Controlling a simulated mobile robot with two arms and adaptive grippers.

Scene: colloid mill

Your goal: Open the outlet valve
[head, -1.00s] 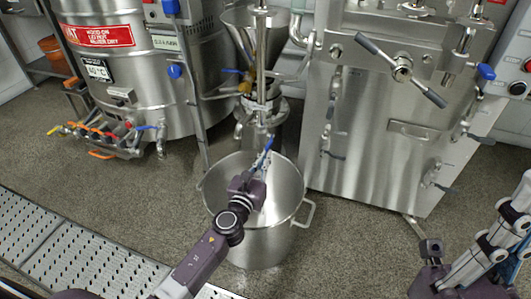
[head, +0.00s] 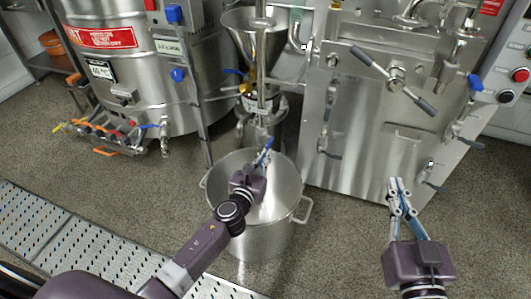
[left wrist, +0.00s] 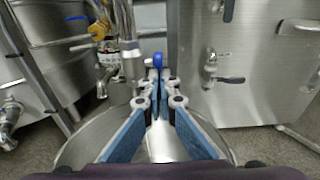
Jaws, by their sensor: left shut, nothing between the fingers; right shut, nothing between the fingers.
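The colloid mill (head: 258,100) stands behind a steel pot, with its funnel on top. A blue handle tip (left wrist: 157,61), apparently the outlet valve's lever, shows just beyond my left fingertips in the left wrist view. It also shows in the head view (head: 268,143). My left gripper (head: 262,158) is above the pot, shut and empty, pointing at the lever; its fingers (left wrist: 158,78) converge in the left wrist view. I cannot tell whether they touch the lever. The valve body is largely hidden. My right gripper (head: 398,182) is shut and empty, in front of the large steel machine.
The pot (head: 258,243) stands on the floor under my left gripper. A jacketed tank (head: 140,70) with several small valves stands at left. A steel machine (head: 360,130) with levers stands at right. Perforated floor grating (head: 75,235) lies at lower left.

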